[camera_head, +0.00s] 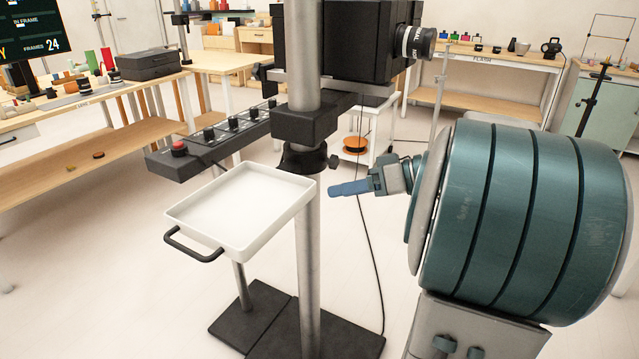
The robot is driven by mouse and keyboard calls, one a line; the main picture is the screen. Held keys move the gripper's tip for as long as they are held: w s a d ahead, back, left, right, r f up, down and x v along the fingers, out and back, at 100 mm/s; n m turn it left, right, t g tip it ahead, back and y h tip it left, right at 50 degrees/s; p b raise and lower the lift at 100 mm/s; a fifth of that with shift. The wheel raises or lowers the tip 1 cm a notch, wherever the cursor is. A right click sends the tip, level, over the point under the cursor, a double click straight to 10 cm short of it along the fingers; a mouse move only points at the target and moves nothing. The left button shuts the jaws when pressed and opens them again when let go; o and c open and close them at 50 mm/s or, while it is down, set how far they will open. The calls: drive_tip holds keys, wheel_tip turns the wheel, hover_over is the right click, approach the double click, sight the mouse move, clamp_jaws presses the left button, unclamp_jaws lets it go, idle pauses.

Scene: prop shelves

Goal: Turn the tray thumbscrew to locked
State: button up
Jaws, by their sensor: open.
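A white tray (240,208) with a raised rim and a black handle (193,245) is fixed level on a grey vertical post (308,265). A black collar (303,157) clasps the post at the tray's back right corner. A small dark knob (335,163) sticks out to the right of the collar and looks like the tray thumbscrew; its turn position is too small to tell. My gripper (331,190) has blue fingers pointing left, a little below the knob and apart from it. The fingers overlap in this view; they are open, with nothing seen between them.
A black camera (350,45) stands above the tray, with a control bar (235,125) bearing knobs and a red button (178,148). A thin cable (371,255) hangs behind my gripper. Benches with props line the back and left.

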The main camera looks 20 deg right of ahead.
sight(337, 163)
drive_tip(key=d+f+n+t+b, duration=0.25)
drive_tip(key=d+t+b, duration=0.35)
drive_tip(key=d, duration=0.7)
drive_tip(key=shift+n, duration=0.25)
drive_tip(key=x, duration=0.9)
drive_tip(key=r+x, duration=0.1)
drive_tip(key=x, duration=0.4)
drive_tip(key=shift+w+r+b, duration=0.1)
drive_tip(key=shift+w+b, duration=0.05)
drive_tip(key=shift+b, duration=0.2)
drive_tip(key=c, duration=1)
drive_tip(key=shift+d, duration=0.1)
